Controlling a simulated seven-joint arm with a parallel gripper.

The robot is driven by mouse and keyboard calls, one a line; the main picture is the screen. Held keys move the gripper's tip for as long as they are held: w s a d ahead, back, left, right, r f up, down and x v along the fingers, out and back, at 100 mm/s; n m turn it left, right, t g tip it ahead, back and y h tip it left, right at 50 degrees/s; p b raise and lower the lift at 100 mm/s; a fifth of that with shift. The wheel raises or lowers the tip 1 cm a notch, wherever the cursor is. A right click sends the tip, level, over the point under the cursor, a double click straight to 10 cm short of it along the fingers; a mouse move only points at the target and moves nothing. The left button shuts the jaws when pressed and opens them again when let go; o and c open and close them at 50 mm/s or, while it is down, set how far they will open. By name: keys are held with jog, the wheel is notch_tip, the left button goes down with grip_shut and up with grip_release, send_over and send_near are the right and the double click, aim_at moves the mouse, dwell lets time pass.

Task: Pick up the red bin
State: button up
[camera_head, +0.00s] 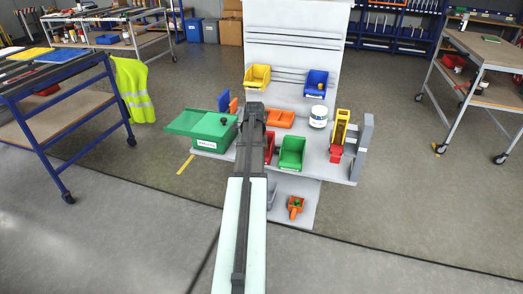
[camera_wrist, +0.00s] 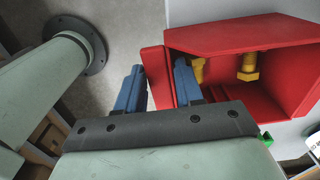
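The red bin (camera_wrist: 225,38) fills the upper right of the wrist view, with yellow bolt-like pieces (camera_wrist: 247,68) inside. My gripper (camera_wrist: 158,85) has two blue fingers spread apart. One wall of the bin lies between them: the right finger is on the inner side, the left finger on the outer side. A narrow gap seems to show between the left finger and the wall, so I see no firm grip. In the head view the red bin (camera_head: 269,152) is mostly hidden behind my arm, on the grey shelf.
A green bin (camera_head: 292,152) stands right beside the red one. A green lidded box (camera_head: 201,131) is at left, orange bins (camera_head: 280,118) behind. A white tub (camera_head: 318,116) and a yellow holder (camera_head: 340,127) stand further right on the grey shelf (camera_head: 318,168).

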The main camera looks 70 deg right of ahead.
jog(key=shift+c, duration=0.3)
grip_shut()
jog(key=shift+r, duration=0.1)
